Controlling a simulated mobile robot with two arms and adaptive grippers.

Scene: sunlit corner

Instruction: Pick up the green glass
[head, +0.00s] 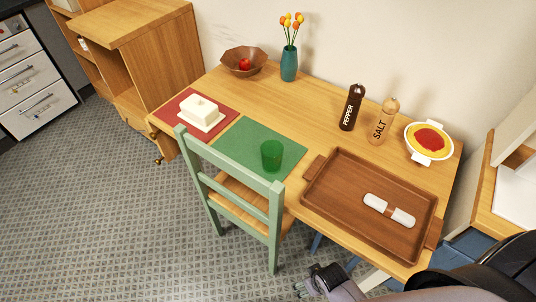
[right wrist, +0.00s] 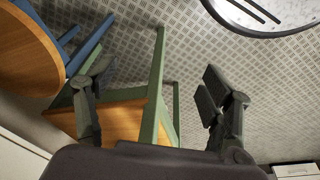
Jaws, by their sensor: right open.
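The green glass (head: 271,155) stands upright on a green placemat (head: 238,143), near the front edge of the wooden table in the head view. My right gripper (head: 312,288) is low at the bottom of the head view, in front of the table and apart from the glass. In the right wrist view its two fingers (right wrist: 155,88) are spread wide with nothing held between them. The glass does not show in the right wrist view. My left gripper is not in view.
A green chair (head: 243,207) stands at the table's front, its backrest close before the glass. A brown tray (head: 337,208) with a rolled napkin lies right of the glass. Behind are a pepper mill (head: 351,108), salt mill (head: 382,122), vase (head: 289,64) and bowl (head: 235,70). A butter dish (head: 201,113) is left.

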